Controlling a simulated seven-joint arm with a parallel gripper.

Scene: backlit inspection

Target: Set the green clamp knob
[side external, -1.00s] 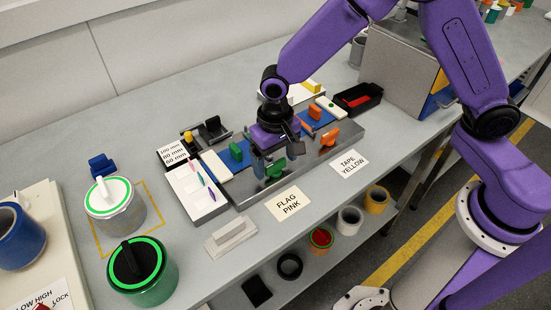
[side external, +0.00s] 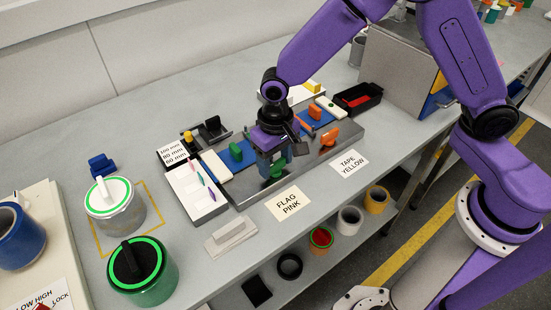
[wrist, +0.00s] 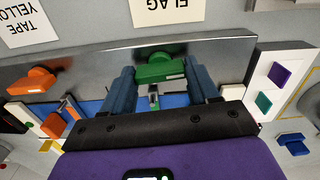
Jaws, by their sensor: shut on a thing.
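The green clamp knob (wrist: 160,70) is a raised green bar on the front metal face of the fixture, with a small white mark. It also shows in the side view (side external: 277,168), partly hidden by my fingers. My gripper (wrist: 160,76) reaches over the fixture with its two blue-grey fingers on either side of the knob, shut on it. The gripper also shows in the side view (side external: 275,160). An orange knob (side external: 328,136) sits on the same metal face to the right. Another green knob (side external: 236,150) stands farther back on the blue strip.
Cards reading FLAG PINK (side external: 288,203) and TAPE YELLOW (side external: 348,163) lie in front of the fixture. A white tray with coloured pegs (side external: 188,180) stands at its left. A black tray (side external: 371,89) with a red item stands behind right. Lidded cans (side external: 113,212) stand at left.

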